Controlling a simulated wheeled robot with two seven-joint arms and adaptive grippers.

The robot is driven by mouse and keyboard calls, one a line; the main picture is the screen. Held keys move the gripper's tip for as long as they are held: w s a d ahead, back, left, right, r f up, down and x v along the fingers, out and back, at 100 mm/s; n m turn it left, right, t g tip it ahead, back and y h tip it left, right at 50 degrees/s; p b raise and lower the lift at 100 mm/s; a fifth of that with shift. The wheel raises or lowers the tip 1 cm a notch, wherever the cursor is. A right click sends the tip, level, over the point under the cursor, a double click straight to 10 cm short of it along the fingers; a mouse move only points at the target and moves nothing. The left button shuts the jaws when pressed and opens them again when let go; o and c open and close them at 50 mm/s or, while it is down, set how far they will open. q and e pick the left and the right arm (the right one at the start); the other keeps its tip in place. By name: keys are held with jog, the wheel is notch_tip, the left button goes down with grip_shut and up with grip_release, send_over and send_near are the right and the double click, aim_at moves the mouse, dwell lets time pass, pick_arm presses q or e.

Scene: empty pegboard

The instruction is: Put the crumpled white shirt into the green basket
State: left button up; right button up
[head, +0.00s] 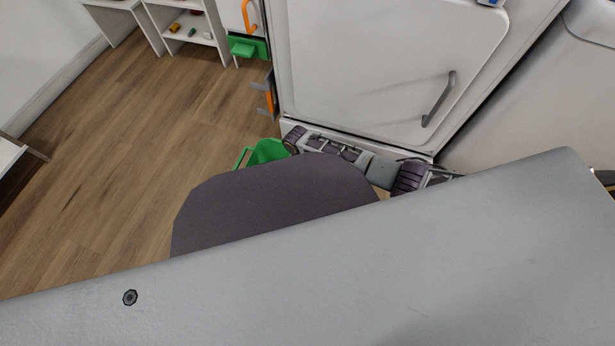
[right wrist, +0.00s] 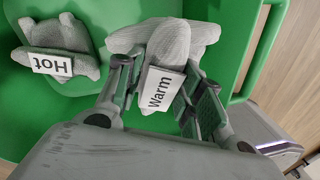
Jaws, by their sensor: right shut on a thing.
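In the right wrist view my right gripper (right wrist: 163,70) is shut on a crumpled light grey-white cloth thing (right wrist: 172,40) with a "Warm" label (right wrist: 160,90). I cannot tell for sure whether it is the shirt. It is over the inside of the green basket (right wrist: 95,15). A second light cloth thing (right wrist: 62,38) with a "Hot" label lies in the basket at left. In the head view only part of the green basket (head: 266,151) shows, behind my own body. My right gripper is hidden there, and my left gripper is in neither view.
A white appliance door (head: 390,70) with a grey handle stands just behind the basket. A white shelf (head: 188,28) with small items stands at the back left. Wooden floor (head: 110,150) is clear at left. Another white appliance (head: 540,100) stands at right.

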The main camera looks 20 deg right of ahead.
jog(key=o, duration=1.2)
jog(key=shift+w+a+r, duration=0.1)
jog(key=shift+w+r, duration=0.05)
jog(key=shift+r, duration=0.45)
jog(key=shift+w+a+r, duration=0.1)
jog(key=shift+r, duration=0.45)
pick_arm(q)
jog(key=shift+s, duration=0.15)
pick_arm(e)
notch_tip(320, 180, up, 10)
jog(key=w+a, duration=0.1)
jog(key=shift+w+f, duration=0.25)
